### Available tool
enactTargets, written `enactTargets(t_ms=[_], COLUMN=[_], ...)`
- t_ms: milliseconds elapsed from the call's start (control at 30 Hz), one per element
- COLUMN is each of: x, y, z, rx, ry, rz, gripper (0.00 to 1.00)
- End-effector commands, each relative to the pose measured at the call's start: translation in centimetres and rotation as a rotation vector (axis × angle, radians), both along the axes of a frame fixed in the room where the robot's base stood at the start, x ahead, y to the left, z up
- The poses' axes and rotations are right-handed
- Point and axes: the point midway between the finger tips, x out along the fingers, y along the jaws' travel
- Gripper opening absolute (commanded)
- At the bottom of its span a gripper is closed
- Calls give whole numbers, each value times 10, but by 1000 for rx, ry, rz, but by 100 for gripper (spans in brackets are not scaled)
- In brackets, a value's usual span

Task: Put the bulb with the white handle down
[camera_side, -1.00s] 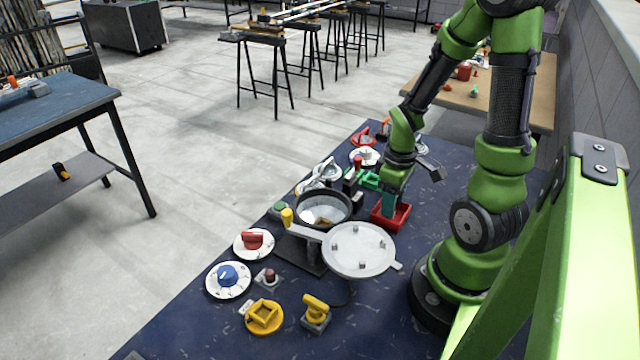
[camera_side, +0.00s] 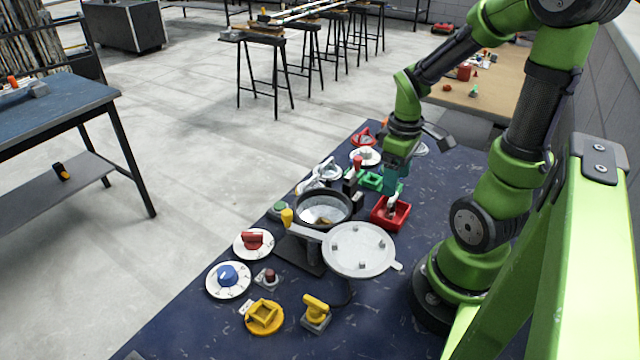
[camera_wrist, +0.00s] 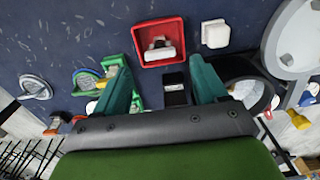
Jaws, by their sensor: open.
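A red square tray (camera_side: 402,217) sits on the dark blue table, and it also shows at the top of the wrist view (camera_wrist: 137,30). A small object with a white, handle-like part (camera_wrist: 158,44) rests inside it; I take it for the bulb, though its full shape is unclear. In the side view a pale piece of it (camera_side: 391,206) shows in the tray. My gripper (camera_wrist: 155,64) is open, its teal fingers spread wide with nothing between them. In the side view my gripper (camera_side: 391,188) is just above the tray, apart from the object.
A green holder (camera_side: 370,180) stands just left of the tray. A round dark pot (camera_side: 324,207) with a pale open lid (camera_side: 358,249) is beside it. Red, blue and yellow knobs crowd the front left. The table right of the tray is clear.

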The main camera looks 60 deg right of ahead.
Motion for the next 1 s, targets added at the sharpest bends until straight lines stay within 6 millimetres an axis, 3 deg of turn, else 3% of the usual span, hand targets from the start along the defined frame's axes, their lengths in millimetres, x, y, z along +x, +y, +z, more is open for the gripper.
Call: enactTargets(t_ms=[100,400,467,600,800,900,1000], x=[1,6,15,41,48,46,45], y=[0,7,21,78,153,170,174], z=[24,56,64,95,134,143,146], rx=[-3,-7,-14,21,204,269,290], ry=[-6,-31,-86,-304,-539,-582,-591], rz=[0,-9,-32,-133,-280,-321,-340], gripper=[72,72,72,72,72,72,72])
